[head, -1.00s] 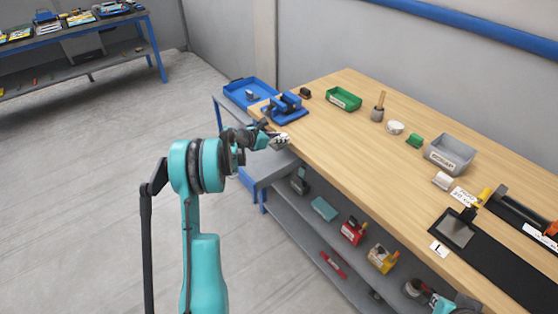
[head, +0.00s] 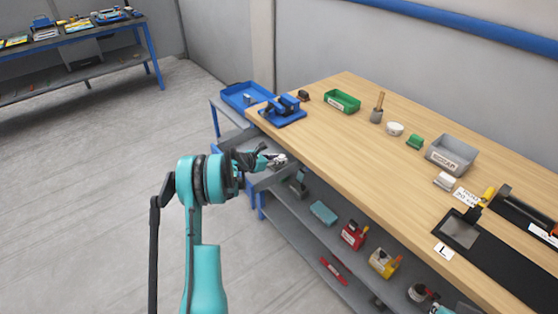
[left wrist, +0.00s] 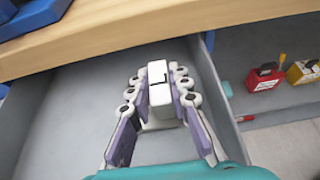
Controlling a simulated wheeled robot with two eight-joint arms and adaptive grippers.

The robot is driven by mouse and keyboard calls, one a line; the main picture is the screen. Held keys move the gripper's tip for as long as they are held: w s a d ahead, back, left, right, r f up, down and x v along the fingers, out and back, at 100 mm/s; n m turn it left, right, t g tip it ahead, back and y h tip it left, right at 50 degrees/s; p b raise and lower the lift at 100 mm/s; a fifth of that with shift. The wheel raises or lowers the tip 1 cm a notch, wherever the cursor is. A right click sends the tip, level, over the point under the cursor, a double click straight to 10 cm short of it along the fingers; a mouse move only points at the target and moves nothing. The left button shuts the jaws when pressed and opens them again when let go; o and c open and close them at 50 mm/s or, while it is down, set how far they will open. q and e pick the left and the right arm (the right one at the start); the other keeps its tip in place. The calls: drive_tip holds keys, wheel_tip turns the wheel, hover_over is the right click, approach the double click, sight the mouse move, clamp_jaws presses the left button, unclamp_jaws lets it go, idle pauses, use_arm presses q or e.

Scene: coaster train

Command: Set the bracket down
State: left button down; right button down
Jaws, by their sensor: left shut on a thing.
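My left gripper (head: 266,160) is below the left front edge of the wooden workbench. In the left wrist view my left gripper (left wrist: 159,82) has its fingers on either side of a whitish, block-like bracket (left wrist: 158,90), shut on it. The bracket also shows as a small pale shape in the head view (head: 278,160). It is over or inside an open grey drawer (left wrist: 70,105) under the bench top. I cannot tell whether the bracket touches the drawer floor. My right gripper is not in view.
The bench edge (left wrist: 110,45) overhangs the back of the drawer. A blue fixture (head: 283,110) stands on the bench corner above. A blue tray (head: 240,95) sits beyond. Red (head: 353,235) and yellow (head: 383,262) items stand on the lower shelf to the right.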

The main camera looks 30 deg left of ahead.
use_arm(q)
drive_tip(key=shift+f, duration=0.25)
drive_tip(key=c, duration=1.4)
unclamp_jaws()
drive_tip(key=shift+r, duration=0.1)
drive_tip(key=shift+r, duration=0.1)
